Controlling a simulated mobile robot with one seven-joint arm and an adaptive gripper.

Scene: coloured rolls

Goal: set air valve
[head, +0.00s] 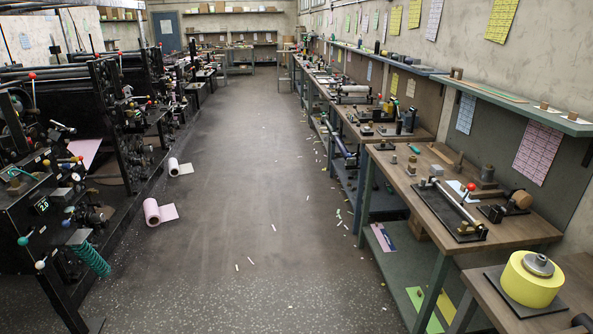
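The near black machine (45,215) stands at the left edge and carries several knobs, levers, dials and fittings. A small display (41,206) on it shows green digits that look like 2.0. A teal coiled hose (90,258) hangs below the fittings at its lower front. Teal-tipped (22,240) and white-tipped (40,265) levers stick out near the display. A red-tipped lever (32,76) stands up at the top. I cannot tell which fitting is the air valve or how it is set. My gripper is not in view.
The grey floor aisle (255,200) runs clear down the middle, with paper scraps scattered on it. A pink roll (153,212) and a white roll (175,167) lie beside the machine. Workbenches line the right; a yellow roll (532,280) sits on the nearest one.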

